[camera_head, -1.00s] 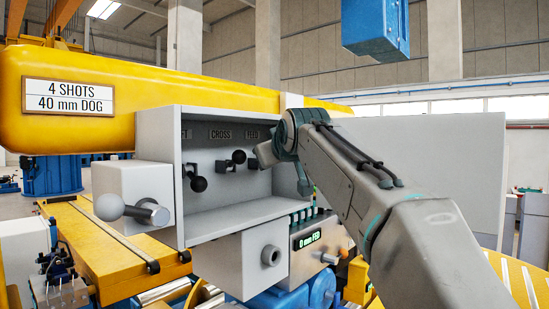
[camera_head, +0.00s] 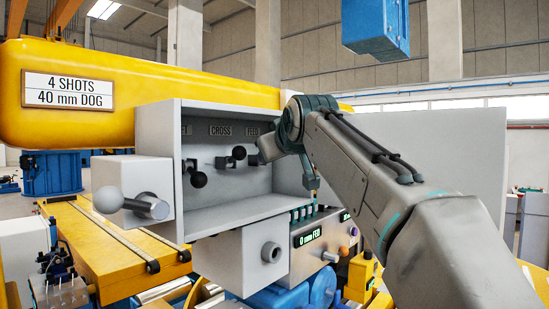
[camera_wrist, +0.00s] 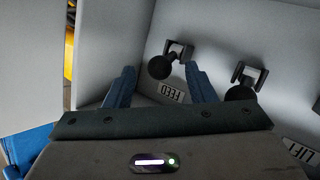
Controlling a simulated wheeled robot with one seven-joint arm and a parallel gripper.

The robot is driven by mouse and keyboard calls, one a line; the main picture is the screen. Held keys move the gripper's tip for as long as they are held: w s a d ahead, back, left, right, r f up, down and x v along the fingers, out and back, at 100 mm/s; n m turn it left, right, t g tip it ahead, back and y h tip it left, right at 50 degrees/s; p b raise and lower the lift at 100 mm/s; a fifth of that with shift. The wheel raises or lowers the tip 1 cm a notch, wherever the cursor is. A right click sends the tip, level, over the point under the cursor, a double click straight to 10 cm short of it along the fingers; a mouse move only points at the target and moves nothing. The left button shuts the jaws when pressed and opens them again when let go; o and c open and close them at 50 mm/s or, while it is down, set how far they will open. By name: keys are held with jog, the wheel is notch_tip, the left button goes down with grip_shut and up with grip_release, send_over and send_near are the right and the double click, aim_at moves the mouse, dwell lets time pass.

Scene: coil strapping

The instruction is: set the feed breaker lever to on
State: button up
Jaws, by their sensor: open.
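The open breaker box (camera_head: 225,195) holds three dark-knobbed levers under labels. The feed lever (camera_head: 252,162) sits under the FEED label (camera_head: 252,132) and is mostly hidden by my gripper (camera_head: 265,150) in the head view. In the wrist view, the feed lever (camera_wrist: 160,67) shows its black ball knob and grey mount near the upside-down FEED label (camera_wrist: 172,92). My gripper (camera_wrist: 161,76) is open, its two blue fingers apart. The feed knob appears between them in the picture, nearer the left finger; contact cannot be told.
The cross lever (camera_head: 238,154) is just left of the feed lever; it also shows right of my fingers in the wrist view (camera_wrist: 240,92). The lift lever (camera_head: 198,180) is farther left. The box walls and open door (camera_head: 425,160) bound the space.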

jog(key=b+v, duration=0.2)
jog(key=v, duration=0.9)
jog(key=shift+s+b, duration=0.15)
jog(key=shift+b, duration=0.15)
jog(key=s+d+f+m+g+h+b, duration=0.1)
jog(key=s+d+f+m+g, duration=0.2)
jog(key=f, duration=1)
jog(key=s+d+f+m+g+h, duration=0.15)
jog(key=s+d+f, duration=0.25)
jog(key=f, duration=0.9)
jog(key=s+d+f+m+g+h+b, duration=0.1)
jog(key=s+d+f+g+h, duration=0.2)
jog(key=f, duration=0.9)
jog(key=s+d+f+m+g+y, duration=0.1)
jog(key=s+d+f+m+g, duration=0.1)
jog(key=s+f, duration=0.9)
notch_tip(320, 180, down, 4)
jog(key=shift+d+r+g, duration=0.1)
jog(key=shift+d+g, duration=0.45)
jog(key=shift+d, duration=0.45)
